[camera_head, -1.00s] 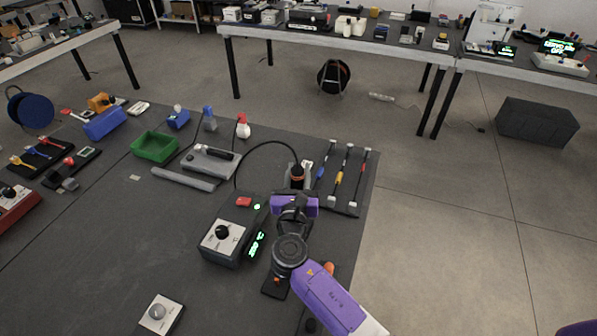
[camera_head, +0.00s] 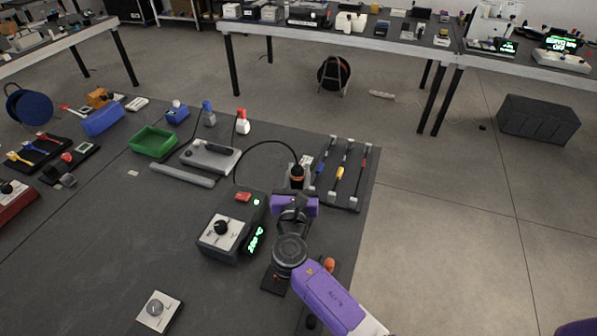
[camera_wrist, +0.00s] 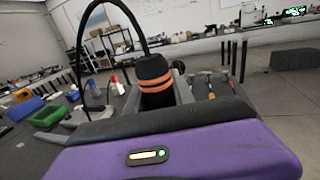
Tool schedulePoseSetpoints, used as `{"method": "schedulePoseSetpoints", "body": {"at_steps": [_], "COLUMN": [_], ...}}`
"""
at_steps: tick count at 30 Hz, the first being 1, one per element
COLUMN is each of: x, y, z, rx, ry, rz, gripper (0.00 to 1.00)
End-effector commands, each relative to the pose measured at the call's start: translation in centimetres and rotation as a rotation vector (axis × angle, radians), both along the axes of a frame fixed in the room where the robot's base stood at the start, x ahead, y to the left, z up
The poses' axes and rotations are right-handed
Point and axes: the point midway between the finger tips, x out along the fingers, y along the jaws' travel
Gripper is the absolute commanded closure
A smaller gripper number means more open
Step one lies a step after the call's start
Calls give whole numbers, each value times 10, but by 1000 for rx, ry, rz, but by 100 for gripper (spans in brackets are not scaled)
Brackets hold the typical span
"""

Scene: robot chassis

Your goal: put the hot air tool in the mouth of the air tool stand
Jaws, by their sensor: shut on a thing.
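The hot air tool (camera_head: 297,173) is a black handle with orange bands and a black cable arching from its top. It stands about upright in front of my purple gripper (camera_head: 296,193), which is shut on it. In the wrist view the tool (camera_wrist: 154,80) rises just beyond the gripper body, which hides its lower end and my fingertips. The grey air tool stand (camera_wrist: 183,88) shows close beside and behind the tool. I cannot tell whether the tool sits in its mouth.
A dark control box (camera_head: 232,226) with a dial and green display is left of my gripper. A grey soldering-type holder (camera_head: 210,157) and green bin (camera_head: 153,141) are farther left. The front-left mat is mostly clear.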

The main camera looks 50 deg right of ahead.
Motion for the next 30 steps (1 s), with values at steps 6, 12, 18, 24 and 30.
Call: {"method": "schedulePoseSetpoints", "body": {"at_steps": [6,12,18,24,30], "x": [0,0,0,0,0], "y": [0,0,0,0,0], "z": [-5,-10,-14,-19,-23], "rx": [-1,-1,-1,-1,-1], "ry": [-1,-1,-1,-1,-1], "rz": [0,0,0,0,0], "gripper": [100,100,100,100,100]}}
